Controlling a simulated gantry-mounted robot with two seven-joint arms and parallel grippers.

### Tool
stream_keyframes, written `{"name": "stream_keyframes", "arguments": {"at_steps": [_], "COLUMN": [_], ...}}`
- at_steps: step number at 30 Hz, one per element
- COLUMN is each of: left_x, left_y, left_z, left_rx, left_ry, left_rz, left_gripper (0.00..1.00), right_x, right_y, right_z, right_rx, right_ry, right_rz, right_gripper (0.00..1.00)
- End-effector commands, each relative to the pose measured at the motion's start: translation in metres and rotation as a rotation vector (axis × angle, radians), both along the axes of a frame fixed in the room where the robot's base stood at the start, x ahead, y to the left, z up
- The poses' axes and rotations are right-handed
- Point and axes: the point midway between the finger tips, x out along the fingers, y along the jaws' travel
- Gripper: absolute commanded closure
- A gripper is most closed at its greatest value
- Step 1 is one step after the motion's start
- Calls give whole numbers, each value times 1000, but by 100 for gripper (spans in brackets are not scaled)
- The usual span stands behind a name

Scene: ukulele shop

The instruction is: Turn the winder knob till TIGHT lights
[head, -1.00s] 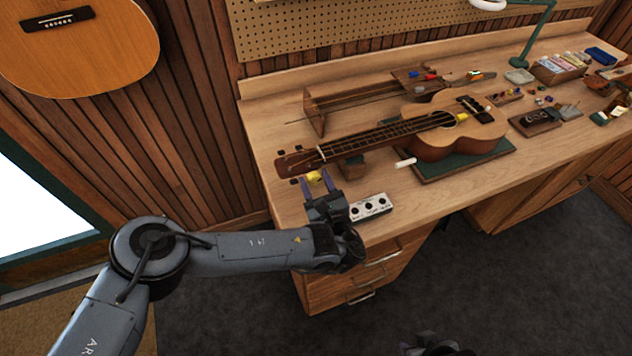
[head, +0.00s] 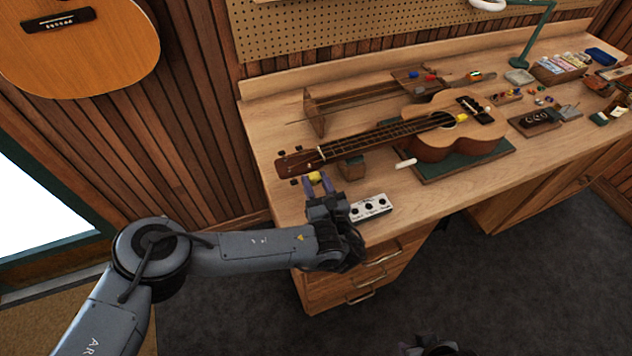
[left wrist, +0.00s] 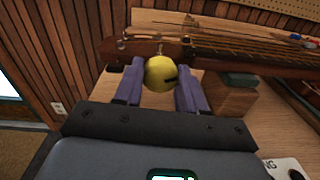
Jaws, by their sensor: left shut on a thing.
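The yellow winder knob (head: 315,177) is at the headstock end of the ukulele (head: 455,125), which lies on the bench. In the left wrist view the knob (left wrist: 160,74) is a round yellow ball with a dark slot, between the two purple fingers. My left gripper (head: 318,183) is shut on it. A white indicator box (head: 371,207) with three dark round lamps sits right of my left gripper. None looks lit, and its labels are too small to read. Part of my right gripper (head: 430,347) shows at the bottom edge; its fingers are not clear.
The neck rests on a wooden block (head: 352,168), the body on a green mat (head: 470,162). A white cylinder (head: 405,163) lies beside the mat. A wooden rack (head: 316,112) stands behind the neck. The bench front right of the box is clear.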

Motion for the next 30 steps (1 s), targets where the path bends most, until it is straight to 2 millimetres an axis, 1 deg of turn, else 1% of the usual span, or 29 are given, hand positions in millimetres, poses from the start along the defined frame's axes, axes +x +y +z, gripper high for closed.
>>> {"name": "stream_keyframes", "arguments": {"at_steps": [11,30], "left_x": [0,0], "left_y": [-1,-2], "left_z": [1,0], "left_rx": [326,882], "left_ry": [128,343], "left_rz": [0,-2], "left_gripper": [91,91], "right_x": [0,0], "right_y": [-2,0], "right_z": [4,12], "right_rx": [-10,-2], "right_ry": [1,1], "right_rz": [6,2], "right_gripper": [57,57]}}
